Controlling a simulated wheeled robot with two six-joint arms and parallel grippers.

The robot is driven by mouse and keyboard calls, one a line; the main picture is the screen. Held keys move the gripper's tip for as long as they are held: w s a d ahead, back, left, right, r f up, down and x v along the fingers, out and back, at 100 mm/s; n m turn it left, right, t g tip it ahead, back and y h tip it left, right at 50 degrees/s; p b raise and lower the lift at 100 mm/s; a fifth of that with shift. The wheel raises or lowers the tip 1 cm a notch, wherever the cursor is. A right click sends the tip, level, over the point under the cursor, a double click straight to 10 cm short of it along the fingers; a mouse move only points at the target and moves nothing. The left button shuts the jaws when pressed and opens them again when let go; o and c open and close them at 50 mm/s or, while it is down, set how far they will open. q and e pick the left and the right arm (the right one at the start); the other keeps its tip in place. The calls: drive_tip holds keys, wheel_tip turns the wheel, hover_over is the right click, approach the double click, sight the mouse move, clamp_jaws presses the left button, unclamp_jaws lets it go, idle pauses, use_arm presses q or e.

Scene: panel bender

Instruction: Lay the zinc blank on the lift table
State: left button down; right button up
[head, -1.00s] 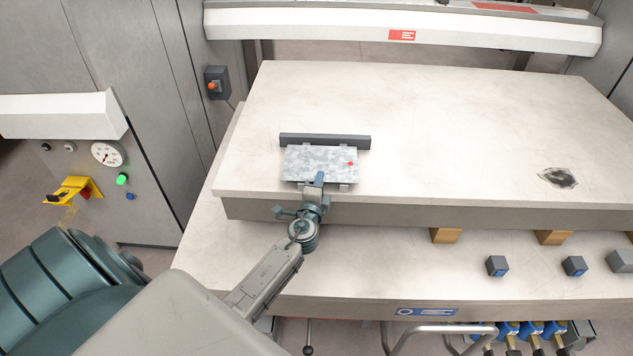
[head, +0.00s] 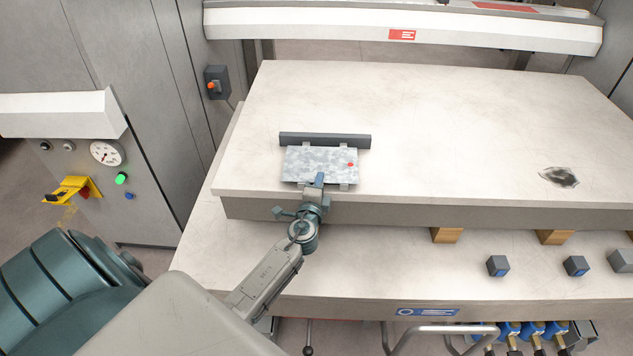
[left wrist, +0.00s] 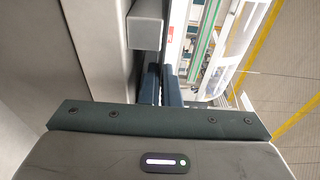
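The zinc blank (head: 310,163) is a small mottled grey sheet with a red dot near its right end. It is over the near left part of the large pale table top (head: 450,130), which I take to be the lift table. Small light tabs show at its long edges. My left gripper (head: 319,180) is at its near edge, with one blue finger over the sheet. In the left wrist view the two dark fingers (left wrist: 161,86) are close together; the sheet between them is not clear. My right gripper is out of view.
A dark bar (head: 325,140) lies just behind the blank. A dark worn patch (head: 559,177) marks the right of the top. Wooden blocks (head: 446,235) and dark cubes (head: 497,266) sit on the lower ledge. The top's middle is clear.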

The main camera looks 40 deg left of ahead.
use_arm(q)
drive_tip(key=shift+x, duration=0.75)
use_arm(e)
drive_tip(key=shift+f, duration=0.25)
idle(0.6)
use_arm(q)
drive_tip(key=shift+a, duration=0.1)
drive_tip(key=c, duration=1.6)
unclamp_jaws()
drive_tip(key=shift+s, duration=0.1)
drive_tip(key=shift+f, duration=0.1)
drive_tip(key=shift+a+b+v, duration=0.2)
drive_tip(key=shift+b+v, duration=0.3)
drive_tip(key=shift+v, duration=2.25)
drive_tip(key=shift+a+b+v, duration=0.2)
drive_tip(key=shift+b+v, duration=0.3)
drive_tip(key=shift+v, duration=2.2)
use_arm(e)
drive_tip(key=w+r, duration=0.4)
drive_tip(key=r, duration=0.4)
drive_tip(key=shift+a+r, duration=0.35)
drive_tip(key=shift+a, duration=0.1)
use_arm(q)
drive_tip(key=shift+s, duration=0.2)
